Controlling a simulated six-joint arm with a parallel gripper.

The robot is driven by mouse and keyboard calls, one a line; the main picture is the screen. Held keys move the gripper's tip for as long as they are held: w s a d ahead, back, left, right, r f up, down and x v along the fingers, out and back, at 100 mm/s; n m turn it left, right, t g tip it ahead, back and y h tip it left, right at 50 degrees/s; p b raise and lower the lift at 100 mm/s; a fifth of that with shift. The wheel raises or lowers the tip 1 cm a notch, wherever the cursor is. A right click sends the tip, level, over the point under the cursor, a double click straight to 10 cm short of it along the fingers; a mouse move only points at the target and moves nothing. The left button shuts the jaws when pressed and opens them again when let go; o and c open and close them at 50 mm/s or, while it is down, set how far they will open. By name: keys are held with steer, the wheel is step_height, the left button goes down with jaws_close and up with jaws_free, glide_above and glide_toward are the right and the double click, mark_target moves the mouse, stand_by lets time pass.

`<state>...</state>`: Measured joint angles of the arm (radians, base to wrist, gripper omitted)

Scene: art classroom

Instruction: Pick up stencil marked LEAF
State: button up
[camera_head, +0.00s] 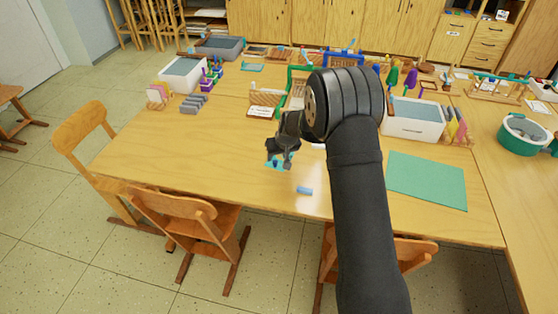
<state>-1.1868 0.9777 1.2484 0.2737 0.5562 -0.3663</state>
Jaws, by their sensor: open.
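My gripper (281,160) is near the middle of the wooden table, pointing down, with its jaws open. A small teal flat piece (270,163) shows under and around the fingertips. It may be a stencil, but its marking is too small to read and the gripper hides part of it. I cannot tell whether the fingers touch it. No label reading LEAF can be made out anywhere.
The table (140,150) is clear at the front left. A green mat (427,181) lies at the right. A white bin (413,128) stands behind it. Grey blocks (193,104) and another white bin (184,75) are at the left back.

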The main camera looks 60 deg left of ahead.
mark_target(275, 161)
steer(key=x, duration=0.5)
steer(key=shift+w+r, duration=0.1)
jaws_close()
